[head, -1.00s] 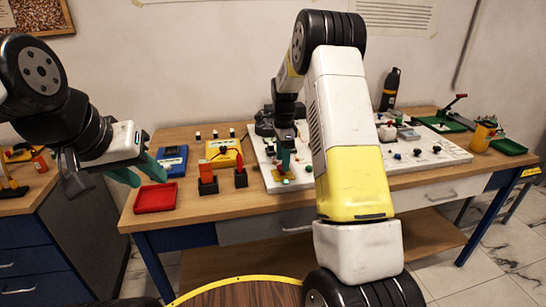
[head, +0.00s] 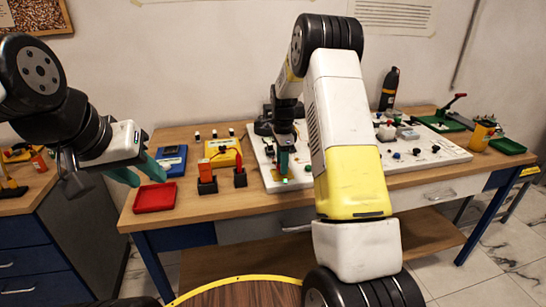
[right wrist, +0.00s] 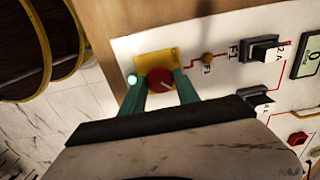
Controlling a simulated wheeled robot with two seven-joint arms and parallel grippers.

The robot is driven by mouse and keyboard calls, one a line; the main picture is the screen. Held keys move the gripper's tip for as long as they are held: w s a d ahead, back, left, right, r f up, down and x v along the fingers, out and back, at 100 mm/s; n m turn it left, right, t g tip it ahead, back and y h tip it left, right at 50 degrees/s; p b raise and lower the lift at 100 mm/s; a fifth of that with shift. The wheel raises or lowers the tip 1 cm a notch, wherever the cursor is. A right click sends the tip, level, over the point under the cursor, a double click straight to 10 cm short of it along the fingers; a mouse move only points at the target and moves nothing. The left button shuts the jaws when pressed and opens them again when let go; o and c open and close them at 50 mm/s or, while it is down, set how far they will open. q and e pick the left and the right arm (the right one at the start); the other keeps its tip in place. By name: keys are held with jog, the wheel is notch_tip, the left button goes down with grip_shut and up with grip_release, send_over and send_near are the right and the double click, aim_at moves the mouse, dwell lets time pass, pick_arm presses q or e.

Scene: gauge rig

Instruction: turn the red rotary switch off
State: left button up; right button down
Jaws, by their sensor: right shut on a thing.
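The red rotary switch (right wrist: 159,80) sits on a yellow plate (right wrist: 142,67) at the edge of the white panel in the right wrist view. A pale line on its knob points to the lower right there. My right gripper (right wrist: 160,83) is shut on the red knob, one green finger on each side. A green lamp (right wrist: 131,79) beside the switch is lit. In the head view my right gripper (head: 284,170) is low over the panel's near left part and hides the knob. My left gripper (head: 147,176) is open and empty, above the table's left end.
The white panel (head: 435,158) carries several other switches and knobs. A black rocker switch (right wrist: 261,48) is near the red one. A red tray (head: 155,198), a blue meter (head: 172,160) and a yellow box (head: 222,153) stand left of the panel.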

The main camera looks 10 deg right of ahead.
jog(key=shift+n, duration=0.3)
jog(key=n, duration=0.3)
jog(key=shift+n, duration=0.4)
jog(key=n, duration=0.4)
jog(key=shift+n, duration=0.3)
jog(key=n, duration=0.4)
jog(key=shift+r, duration=0.1)
jog(key=n, duration=0.4)
jog(key=shift+n, duration=0.3)
jog(key=c, duration=0.9)
grip_release()
